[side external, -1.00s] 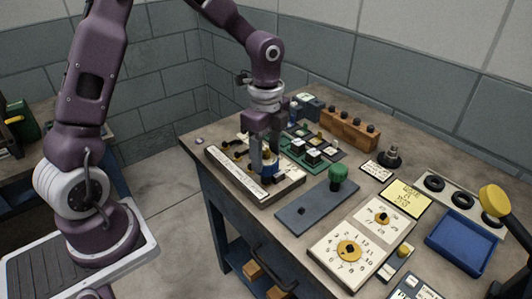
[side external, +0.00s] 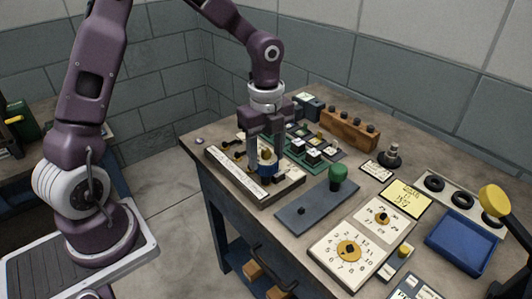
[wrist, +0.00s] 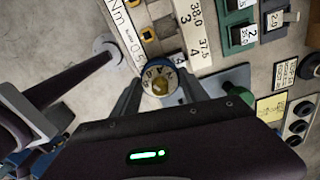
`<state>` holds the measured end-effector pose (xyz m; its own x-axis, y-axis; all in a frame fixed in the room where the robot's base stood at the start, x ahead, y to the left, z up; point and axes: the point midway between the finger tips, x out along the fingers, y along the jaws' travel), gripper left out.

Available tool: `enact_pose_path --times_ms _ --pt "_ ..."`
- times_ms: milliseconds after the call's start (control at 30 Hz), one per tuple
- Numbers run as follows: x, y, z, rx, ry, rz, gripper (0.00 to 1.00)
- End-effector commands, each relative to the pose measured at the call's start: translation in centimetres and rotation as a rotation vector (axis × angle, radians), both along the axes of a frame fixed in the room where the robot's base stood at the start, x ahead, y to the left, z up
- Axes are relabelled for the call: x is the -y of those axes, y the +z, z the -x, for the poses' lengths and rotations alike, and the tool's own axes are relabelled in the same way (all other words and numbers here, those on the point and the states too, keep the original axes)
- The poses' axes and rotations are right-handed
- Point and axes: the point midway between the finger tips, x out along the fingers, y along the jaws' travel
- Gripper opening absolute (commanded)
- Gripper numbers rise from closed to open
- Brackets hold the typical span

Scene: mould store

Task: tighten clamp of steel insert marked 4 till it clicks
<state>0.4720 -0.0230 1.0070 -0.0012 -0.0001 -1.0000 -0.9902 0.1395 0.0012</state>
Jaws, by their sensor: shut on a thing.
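My gripper (side external: 266,165) is at the near right end of a pale, dark-edged tray (side external: 237,180). Its fingers are shut on a round blue-sided knob (side external: 267,169) with a brass centre. In the wrist view the knob (wrist: 160,80) sits between both fingertips and shows a white marked top face. A label with a 4 (wrist: 193,54) lies just beyond it. The steel insert and the clamp under the knob are hidden, so I cannot tell how they sit.
A grey plate with a green knob (side external: 337,173) stands right of the tray. Behind are a green board with dark blocks (side external: 313,156) and a wooden block (side external: 350,130). Dial cards (side external: 348,250) and a blue bin (side external: 462,243) lie to the right.

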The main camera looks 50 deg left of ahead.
Motion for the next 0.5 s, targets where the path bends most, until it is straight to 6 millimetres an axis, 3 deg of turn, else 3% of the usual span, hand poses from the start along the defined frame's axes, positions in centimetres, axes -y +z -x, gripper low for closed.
enact_pose_path --times_ms 100,500 --pt "0.0 0.0 0.0 0.001 0.096 -0.001 0.03" --pt "0.0 1.4 -0.1 0.004 0.095 -0.002 0.03"
